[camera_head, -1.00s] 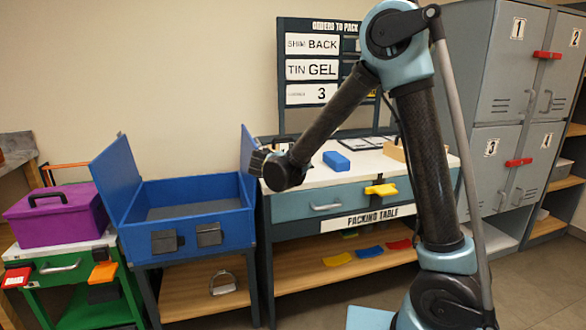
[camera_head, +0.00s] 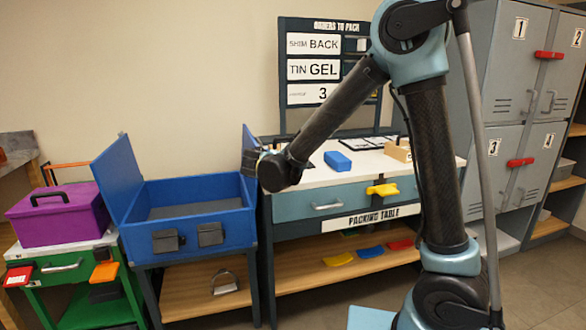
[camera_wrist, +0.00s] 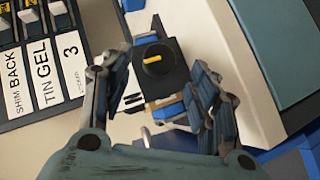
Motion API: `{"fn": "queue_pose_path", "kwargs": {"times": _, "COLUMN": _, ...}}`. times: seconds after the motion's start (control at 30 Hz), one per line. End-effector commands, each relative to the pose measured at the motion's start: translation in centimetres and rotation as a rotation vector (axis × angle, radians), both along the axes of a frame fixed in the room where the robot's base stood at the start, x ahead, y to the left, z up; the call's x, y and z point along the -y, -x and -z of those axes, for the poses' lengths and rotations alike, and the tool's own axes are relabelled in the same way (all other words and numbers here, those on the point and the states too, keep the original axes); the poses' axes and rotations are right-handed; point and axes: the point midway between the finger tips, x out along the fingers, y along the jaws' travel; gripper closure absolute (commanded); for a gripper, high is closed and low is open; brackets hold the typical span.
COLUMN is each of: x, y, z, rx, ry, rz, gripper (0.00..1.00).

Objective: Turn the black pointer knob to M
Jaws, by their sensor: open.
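The black pointer knob (camera_wrist: 157,59) is round with a yellow pointer line, on top of a dark box-like base (camera_wrist: 170,78). In the wrist view the pointer line lies roughly across the picture, tilted slightly. I cannot read any letters around the knob. My gripper (camera_wrist: 161,66) is open, with one finger to the left of the knob and one to the right. The fingers look apart from the knob. In the head view my gripper (camera_head: 256,163) is at the left end of the packing table, and the knob cannot be made out there.
The packing table (camera_head: 400,176) has a blue block (camera_head: 338,161) and a tan box (camera_head: 398,151) on its top. The order board (camera_head: 312,25) stands behind it. A blue open-lidded box (camera_head: 190,190) is to the left. Grey lockers (camera_head: 500,100) stand on the right.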

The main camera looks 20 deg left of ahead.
Motion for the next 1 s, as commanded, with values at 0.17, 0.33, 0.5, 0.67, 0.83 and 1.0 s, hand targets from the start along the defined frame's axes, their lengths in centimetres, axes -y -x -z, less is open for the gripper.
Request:
{"fn": "queue_pose_path", "kwargs": {"times": 0.17, "x": -0.6, "y": 3.3, "z": -1.2, "rx": 0.0, "ry": 0.0, "rz": -0.002, "gripper": 0.45}}
{"fn": "queue_pose_path", "kwargs": {"times": 0.33, "x": -0.9, "y": 5.3, "z": -2.0, "rx": 0.0, "ry": 0.0, "rz": -0.002, "gripper": 0.45}}
{"fn": "queue_pose_path", "kwargs": {"times": 0.5, "x": -1.0, "y": 6.2, "z": -2.4, "rx": 0.0, "ry": -0.001, "rz": 0.001, "gripper": 0.45}}
{"fn": "queue_pose_path", "kwargs": {"times": 0.67, "x": -1.0, "y": 6.4, "z": -2.4, "rx": 0.0, "ry": -0.001, "rz": 0.001, "gripper": 0.45}}
{"fn": "queue_pose_path", "kwargs": {"times": 0.83, "x": -1.0, "y": 6.4, "z": -2.4, "rx": 0.0, "ry": -0.001, "rz": 0.001, "gripper": 0.45}}
{"fn": "queue_pose_path", "kwargs": {"times": 1.0, "x": 1.0, "y": 5.4, "z": -2.5, "rx": -0.026, "ry": -0.001, "rz": 0.027, "gripper": 0.45}}
